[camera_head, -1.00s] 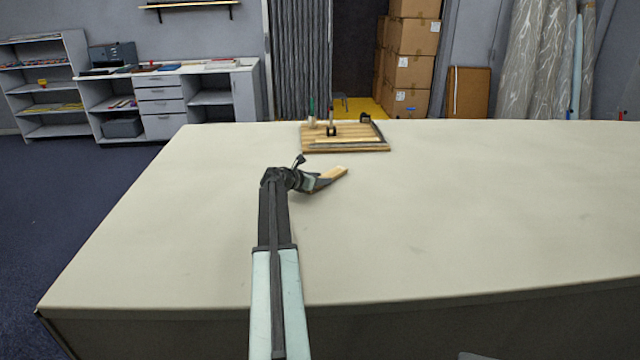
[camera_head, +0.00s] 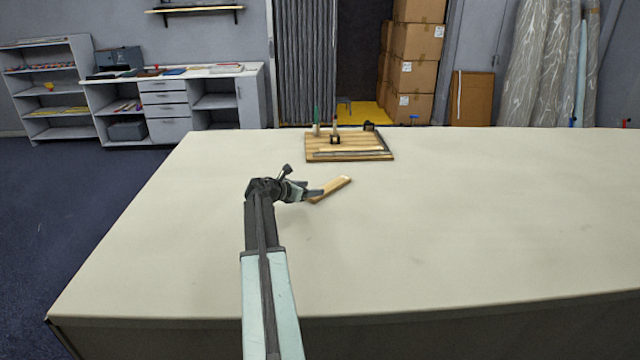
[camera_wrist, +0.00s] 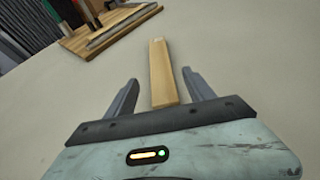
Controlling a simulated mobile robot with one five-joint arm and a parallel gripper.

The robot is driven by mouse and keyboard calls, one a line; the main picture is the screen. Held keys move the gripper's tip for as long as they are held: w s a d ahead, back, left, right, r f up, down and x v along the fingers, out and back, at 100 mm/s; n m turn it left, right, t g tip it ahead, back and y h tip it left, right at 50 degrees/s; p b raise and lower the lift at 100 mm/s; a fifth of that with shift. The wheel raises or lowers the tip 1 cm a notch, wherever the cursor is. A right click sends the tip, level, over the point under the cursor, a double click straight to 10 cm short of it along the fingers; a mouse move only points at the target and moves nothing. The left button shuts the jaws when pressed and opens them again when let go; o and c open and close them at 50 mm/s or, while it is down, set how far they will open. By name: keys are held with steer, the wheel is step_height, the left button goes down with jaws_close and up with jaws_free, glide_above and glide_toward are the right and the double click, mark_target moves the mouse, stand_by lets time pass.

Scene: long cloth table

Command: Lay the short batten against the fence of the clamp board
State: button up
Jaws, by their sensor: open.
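The short batten (camera_head: 331,189) is a light wooden strip lying on the pale table, in front of the clamp board. My gripper (camera_head: 316,192) is open at the batten's near left end. In the wrist view the batten (camera_wrist: 161,72) runs lengthwise away from me, its near end between the two open fingers of my gripper (camera_wrist: 160,84). There is a gap on both sides, narrower on the right. The clamp board (camera_head: 349,143) is a striped wooden board at the table's far edge, with upright clamps and a grey strip along its front. It also shows at the wrist view's top left (camera_wrist: 108,30).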

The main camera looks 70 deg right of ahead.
mark_target(329, 188)
steer(key=p+v, duration=0.1)
steer(key=v, duration=0.3)
steer(key=shift+o, duration=0.5)
steer(key=shift+s+d+f+b, duration=0.1)
steer(key=shift+d+f+b, duration=0.2)
steer(key=shift+f+b, duration=0.25)
steer(key=shift+s+d+f+b, duration=0.1)
steer(key=shift+d+f+b, duration=0.25)
steer(key=shift+f+b, duration=0.2)
steer(key=shift+s+d+r, duration=0.1)
steer(key=shift+d, duration=0.15)
steer(key=shift+b+x, duration=0.35)
steer(key=shift+x, duration=0.85)
steer(key=b+x, duration=0.1)
steer(key=x, duration=0.1)
steer(key=b+x, duration=0.1)
steer(key=x, duration=0.1)
steer(key=shift+f, duration=0.35)
steer(key=shift+s+d+f, duration=0.1)
steer(key=shift+s+d, duration=0.05)
steer(key=shift+d, duration=0.25)
jaws_close()
